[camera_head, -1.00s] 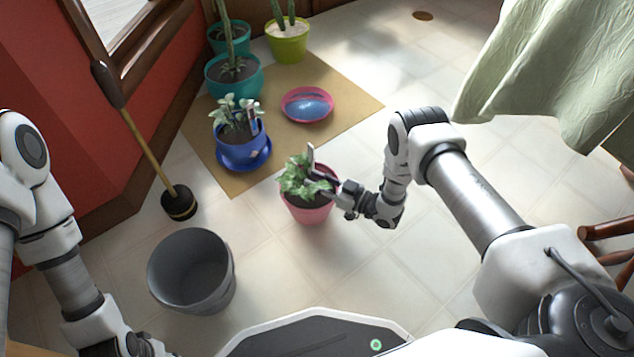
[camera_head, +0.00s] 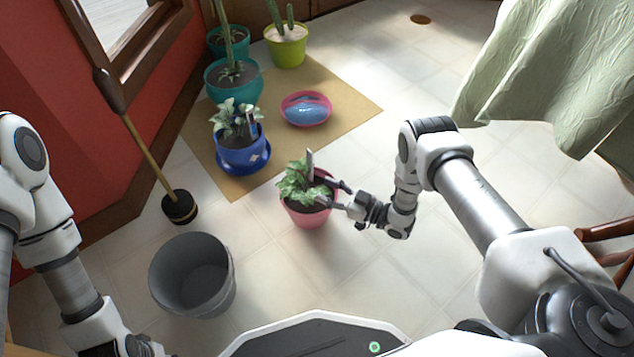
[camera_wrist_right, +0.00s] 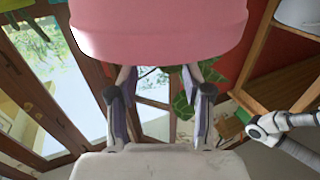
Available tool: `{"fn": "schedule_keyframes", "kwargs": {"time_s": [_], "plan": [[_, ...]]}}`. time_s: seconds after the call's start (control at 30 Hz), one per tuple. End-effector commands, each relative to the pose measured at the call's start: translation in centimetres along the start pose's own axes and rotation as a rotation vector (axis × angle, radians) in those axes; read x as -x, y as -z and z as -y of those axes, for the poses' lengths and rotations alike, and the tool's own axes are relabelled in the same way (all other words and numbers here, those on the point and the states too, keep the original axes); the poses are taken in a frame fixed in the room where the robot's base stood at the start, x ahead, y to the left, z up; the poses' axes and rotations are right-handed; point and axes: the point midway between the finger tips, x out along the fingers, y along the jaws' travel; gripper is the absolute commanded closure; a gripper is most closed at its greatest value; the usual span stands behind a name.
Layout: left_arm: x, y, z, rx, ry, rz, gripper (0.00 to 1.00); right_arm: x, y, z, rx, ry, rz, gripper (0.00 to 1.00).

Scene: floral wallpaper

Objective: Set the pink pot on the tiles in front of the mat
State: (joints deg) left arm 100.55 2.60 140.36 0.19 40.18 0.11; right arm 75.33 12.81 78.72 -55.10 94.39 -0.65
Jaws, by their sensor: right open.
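The pink pot (camera_head: 308,217) with a leafy plant stands upright on the pale tiles, just off the front edge of the tan mat (camera_head: 335,102). My right gripper (camera_head: 336,194) is to the pot's right, its fingers spread at the rim, open and holding nothing. In the right wrist view the pink pot (camera_wrist_right: 160,30) fills the top, beyond the spread fingers of the right gripper (camera_wrist_right: 162,80). Whether a finger still touches the rim cannot be told. My left gripper (camera_head: 145,346) is barely in view at the bottom edge, its fingers cut off.
A blue pot (camera_head: 241,158), a pink dish (camera_head: 306,122) and teal pots (camera_head: 234,84) stand on the mat, with a lime pot (camera_head: 287,48) behind. A grey bucket (camera_head: 192,275) and a plunger (camera_head: 180,207) are at left.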

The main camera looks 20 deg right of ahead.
Motion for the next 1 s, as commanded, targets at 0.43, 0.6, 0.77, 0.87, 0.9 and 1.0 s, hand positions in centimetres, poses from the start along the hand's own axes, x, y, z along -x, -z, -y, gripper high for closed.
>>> {"fn": "schedule_keyframes", "kwargs": {"time_s": [0.43, 0.6, 0.77, 0.87, 0.9, 1.0], "plan": [[3.2, -0.2, -0.1, -0.007, -0.001, 0.005, 0.60, 8.3, 0.1, 0.0, 0.000, 0.000, 0.000, 0.50], [3.2, -0.2, -0.1, -0.007, -0.001, 0.005, 0.60, 8.0, 0.0, 0.1, -0.009, -0.011, 0.016, 0.50], [3.2, -0.2, -0.1, -0.007, -0.001, 0.005, 0.60, 6.2, -1.4, 1.7, -0.142, -0.168, 0.288, 0.50], [3.2, -0.2, -0.1, -0.007, -0.001, 0.005, 0.60, 8.5, -2.3, 5.5, -0.305, -0.315, 0.650, 0.50], [3.2, -0.2, -0.1, -0.007, -0.001, 0.005, 0.60, 10.9, -2.1, 7.7, -0.372, -0.371, 0.813, 0.50], [3.1, -0.2, -0.1, -0.007, -0.001, 0.005, 0.60, 18.3, 0.1, 13.2, -0.510, -0.494, 1.183, 0.50]]}}
